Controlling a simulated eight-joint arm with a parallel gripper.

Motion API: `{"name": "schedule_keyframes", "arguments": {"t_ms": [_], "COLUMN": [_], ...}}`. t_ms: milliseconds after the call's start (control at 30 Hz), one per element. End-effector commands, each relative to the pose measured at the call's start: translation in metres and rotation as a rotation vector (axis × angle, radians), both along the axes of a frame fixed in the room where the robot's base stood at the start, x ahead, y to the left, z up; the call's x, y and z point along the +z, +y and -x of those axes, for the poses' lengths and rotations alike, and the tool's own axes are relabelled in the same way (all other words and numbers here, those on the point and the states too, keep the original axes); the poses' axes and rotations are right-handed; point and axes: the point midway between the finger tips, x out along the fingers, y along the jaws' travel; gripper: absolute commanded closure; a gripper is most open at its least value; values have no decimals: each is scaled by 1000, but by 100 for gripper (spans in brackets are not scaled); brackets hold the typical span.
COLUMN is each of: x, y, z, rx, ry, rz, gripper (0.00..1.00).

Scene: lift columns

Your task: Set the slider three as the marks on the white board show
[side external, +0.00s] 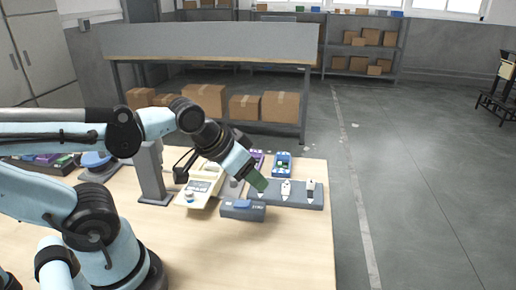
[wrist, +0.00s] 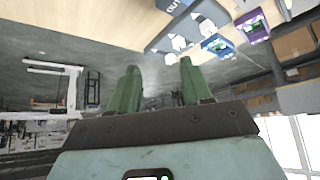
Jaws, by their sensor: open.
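A grey block (side external: 297,201) on the table carries white pointed pieces that look like sliders, one at its middle (side external: 286,188) and one at its right (side external: 310,190). A third white tip shows at its left, close to my gripper (side external: 257,184). My gripper has green fingers, points down to the right and is over the block's left end. In the wrist view its fingers (wrist: 158,80) are apart with nothing between them. The grey block (wrist: 205,38) shows beyond them with its white pieces. I cannot make out a white board or its marks.
A blue-grey box (side external: 242,211) stands just in front of the block's left end. A cream device (side external: 200,187) is to the left. A blue tray (side external: 282,164) and a purple item (side external: 258,158) stand behind. The front right table is clear.

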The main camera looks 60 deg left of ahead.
Motion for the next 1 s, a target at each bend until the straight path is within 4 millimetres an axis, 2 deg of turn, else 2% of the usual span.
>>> {"name": "schedule_keyframes", "arguments": {"t_ms": [567, 767, 1000], "x": [2, 16, 27], "y": [2, 15, 42], "z": [-2, -20, -54], "rx": [14, 134, 367], "ry": [12, 115, 301], "rz": [6, 57, 142], "gripper": [51, 51, 51]}}
